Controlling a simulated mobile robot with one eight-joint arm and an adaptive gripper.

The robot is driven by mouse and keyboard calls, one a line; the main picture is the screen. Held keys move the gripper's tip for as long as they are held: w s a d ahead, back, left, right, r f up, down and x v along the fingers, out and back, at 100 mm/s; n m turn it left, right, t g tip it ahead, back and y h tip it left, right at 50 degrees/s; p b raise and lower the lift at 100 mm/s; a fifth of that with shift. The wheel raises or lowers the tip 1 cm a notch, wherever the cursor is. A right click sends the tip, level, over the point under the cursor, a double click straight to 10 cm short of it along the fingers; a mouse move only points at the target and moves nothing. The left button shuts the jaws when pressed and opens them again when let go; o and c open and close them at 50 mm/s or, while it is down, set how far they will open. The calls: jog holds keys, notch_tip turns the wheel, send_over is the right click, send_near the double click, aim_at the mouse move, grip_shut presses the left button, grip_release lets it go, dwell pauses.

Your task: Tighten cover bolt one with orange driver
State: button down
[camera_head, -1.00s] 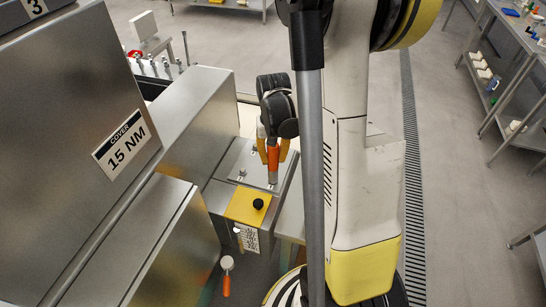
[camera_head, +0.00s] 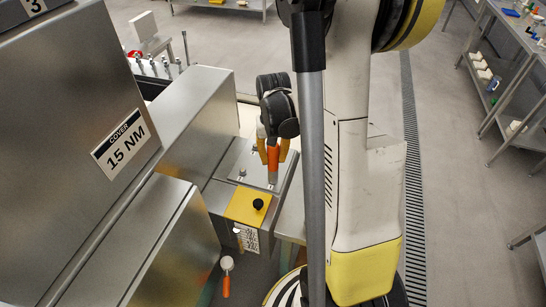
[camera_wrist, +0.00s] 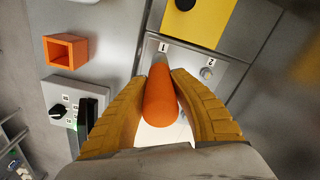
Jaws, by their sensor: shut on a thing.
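The orange driver (camera_head: 273,160) is held between the yellow fingers of my gripper (camera_head: 272,146). In the head view it stands close to upright over the cover plate (camera_head: 240,159), its lower end down at the plate. In the wrist view the driver (camera_wrist: 160,97) sits between both ribbed fingers (camera_wrist: 160,110). Its tip reaches the plate beside the mark "1", so cover bolt one is hidden there. A second bolt (camera_wrist: 206,73) shows beside the mark "2". I cannot tell whether the tip is seated on the bolt.
A yellow panel with a black knob (camera_head: 258,204) is in front of the plate. A sign reading "COVER 15 NM" (camera_head: 124,141) is on the steel housing at left. The wrist view shows an empty orange square holder (camera_wrist: 66,50) and a grey box with a dial (camera_wrist: 66,107).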

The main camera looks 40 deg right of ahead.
jog(key=shift+r, duration=0.15)
jog(key=shift+r+p, duration=1.8)
jog(key=shift+r, duration=0.6)
